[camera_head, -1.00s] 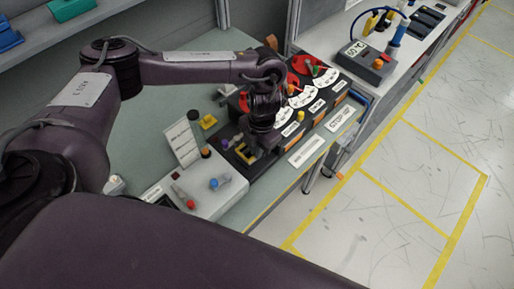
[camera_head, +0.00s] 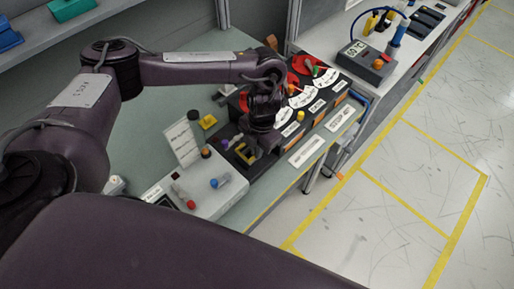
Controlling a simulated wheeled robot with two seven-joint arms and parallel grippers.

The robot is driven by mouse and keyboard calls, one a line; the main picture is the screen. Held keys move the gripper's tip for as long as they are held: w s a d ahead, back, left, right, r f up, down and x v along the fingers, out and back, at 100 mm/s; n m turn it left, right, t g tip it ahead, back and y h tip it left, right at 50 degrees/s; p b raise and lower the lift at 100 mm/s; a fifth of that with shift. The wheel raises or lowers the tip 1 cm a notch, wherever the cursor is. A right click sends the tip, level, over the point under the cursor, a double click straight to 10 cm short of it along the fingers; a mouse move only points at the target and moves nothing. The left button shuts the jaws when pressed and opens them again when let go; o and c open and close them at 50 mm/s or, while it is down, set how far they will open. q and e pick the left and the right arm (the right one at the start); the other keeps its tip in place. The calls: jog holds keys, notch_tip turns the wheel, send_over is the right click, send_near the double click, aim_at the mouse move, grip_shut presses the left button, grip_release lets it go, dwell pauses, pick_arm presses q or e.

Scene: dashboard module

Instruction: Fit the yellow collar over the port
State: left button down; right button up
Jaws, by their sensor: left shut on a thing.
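My left gripper (camera_head: 247,150) reaches down over the front left end of the dark dashboard module (camera_head: 270,160). It is shut on a yellow piece (camera_head: 243,157), which looks like the yellow collar and sits low at the module's top face. The gripper partly covers it. I cannot make out the port under the gripper, nor whether the collar is around it or only above it. A small purple part (camera_head: 228,143) lies just left of the gripper. My right gripper is not in view.
A yellow square piece (camera_head: 208,122) and a white sign (camera_head: 183,143) stand left of the module. In front is a pale box with a blue-ended part (camera_head: 220,181) and a red-ended part (camera_head: 185,197). Gauges and red parts (camera_head: 300,66) crowd the module's far end.

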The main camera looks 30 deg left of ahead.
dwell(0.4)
pick_arm(q)
jog(key=shift+f+b, duration=0.7)
jog(key=shift+f, duration=0.2)
jog(key=c, duration=1.5)
grip_release()
jog(key=shift+r, duration=0.1)
jog(key=shift+r, duration=0.1)
jog(key=shift+w+d+r+p, duration=0.1)
jog(key=shift+w+r+p, duration=0.1)
jog(key=shift+r, duration=1.7)
jog(key=shift+w+d+r+p, duration=0.1)
jog(key=shift+w+r, duration=0.1)
jog(key=shift+r, duration=1.65)
